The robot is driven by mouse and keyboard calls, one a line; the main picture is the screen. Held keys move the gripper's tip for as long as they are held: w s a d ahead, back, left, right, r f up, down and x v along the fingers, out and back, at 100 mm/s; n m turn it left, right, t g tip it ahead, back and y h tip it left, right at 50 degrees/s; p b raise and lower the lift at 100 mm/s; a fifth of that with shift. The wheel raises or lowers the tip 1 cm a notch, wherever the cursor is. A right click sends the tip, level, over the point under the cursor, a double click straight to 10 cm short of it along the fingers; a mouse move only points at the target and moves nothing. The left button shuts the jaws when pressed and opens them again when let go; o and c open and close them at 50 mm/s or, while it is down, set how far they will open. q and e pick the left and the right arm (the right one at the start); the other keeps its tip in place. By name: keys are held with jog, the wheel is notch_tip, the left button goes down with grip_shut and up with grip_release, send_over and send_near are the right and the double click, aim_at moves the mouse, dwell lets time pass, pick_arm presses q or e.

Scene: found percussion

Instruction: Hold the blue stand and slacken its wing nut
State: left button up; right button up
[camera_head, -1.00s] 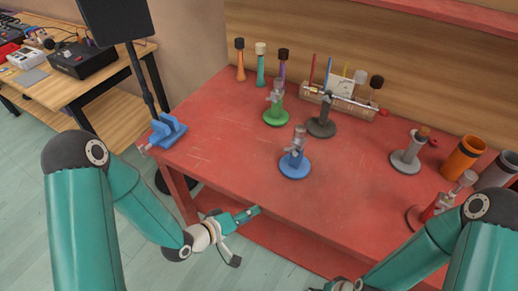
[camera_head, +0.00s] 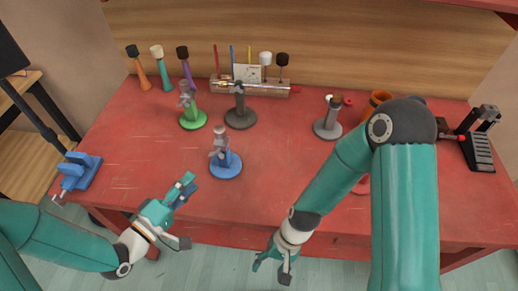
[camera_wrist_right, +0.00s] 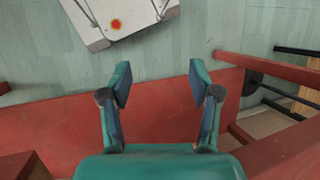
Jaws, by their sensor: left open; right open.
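The blue stand (camera_head: 226,166) stands upright near the front middle of the red table, with a round blue base and a grey post. Its grey clamp head (camera_head: 219,146) is at the top; the wing nut is too small to make out clearly. My left gripper (camera_head: 186,212) is open and empty at the table's front edge, left of and nearer than the blue stand, not touching it. My right gripper (camera_head: 270,273) is open and empty in front of the table edge, below and right of the stand. The right wrist view shows its open fingers (camera_wrist_right: 160,82) with nothing between them.
A green stand (camera_head: 193,121), a dark stand (camera_head: 240,117) and a grey stand (camera_head: 327,127) stand farther back. A blue vise (camera_head: 82,172) sits at the left edge. My right arm hides part of the table's right side. The table around the blue stand is clear.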

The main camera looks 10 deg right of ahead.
aim_at(229, 153)
jog(key=w+a+r+m+g+y, duration=0.1)
jog(key=w+a+r+m+y, duration=0.15)
jog(key=a+r, duration=0.3)
jog(key=w+r+m+t+y, duration=0.1)
jog(key=w+r+m, duration=0.1)
jog(key=w, duration=0.1)
jog(key=w+r+m+t+y, duration=0.1)
jog(key=w+r+m, duration=0.1)
jog(key=w+m, duration=0.1)
jog(key=w+r+m+y, duration=0.1)
jog(key=w+r+m, duration=0.1)
jog(key=w+m, duration=0.1)
jog(key=shift+w+r+t+y, duration=0.25)
jog(key=shift+w+t+y, duration=0.15)
jog(key=shift+w, duration=0.3)
jog(key=w+d+r+m+t+y, duration=0.1)
jog(key=w+d+r+m+t, duration=0.25)
jog(key=w, duration=0.35)
jog(key=w+d+r+m+t+y, duration=0.1)
jog(key=w+d+r+m+t, duration=0.1)
jog(key=w+d+m, duration=0.3)
jog(key=shift+t+h, duration=0.25)
jog(key=x, duration=0.8)
jog(key=w+r+x, duration=0.1)
jog(key=x, duration=0.3)
jog(key=shift+a+f, duration=0.2)
jog(key=shift+a, duration=0.05)
grip_shut()
